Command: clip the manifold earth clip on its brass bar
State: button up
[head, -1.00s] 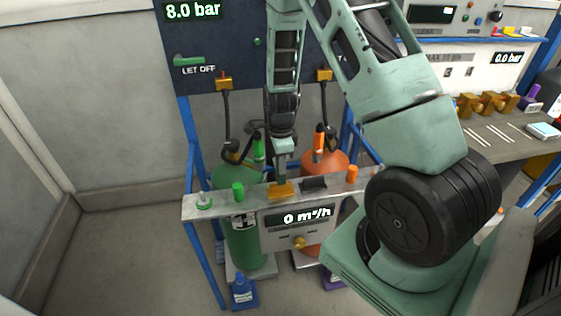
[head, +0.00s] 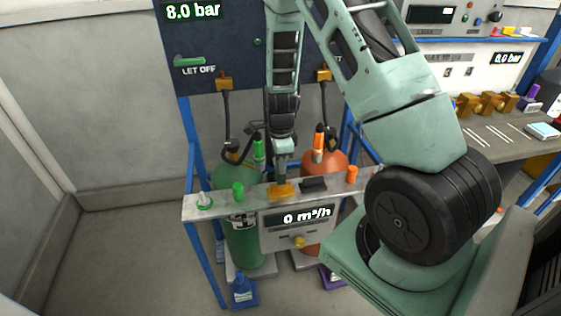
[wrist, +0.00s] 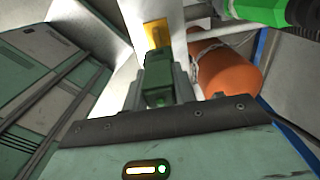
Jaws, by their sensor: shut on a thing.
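The earth clip (wrist: 158,82) is a dark green block between my gripper's fingers in the wrist view. My gripper (head: 281,176) is shut on it and points down at the shelf. In the head view the clip is mostly hidden by the fingers. The brass bar (head: 281,192) is a yellow-gold piece on the grey shelf, directly below my fingertips. It also shows in the wrist view (wrist: 156,32), just beyond the clip's far end. I cannot tell whether the clip grips the bar or only meets it.
The grey shelf (head: 222,205) carries a green knob (head: 238,191), an orange knob (head: 352,174) and a black block (head: 314,184). A green cylinder (head: 245,243) and an orange cylinder (head: 328,163) stand by it. Hoses hang behind. The floor at left is clear.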

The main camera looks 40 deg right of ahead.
jog(key=shift+f+b, duration=1.35)
jog(key=shift+f, duration=0.7)
jog(key=o, duration=1.1)
notch_tip(320, 180, up, 17)
jog(key=shift+r, duration=0.2)
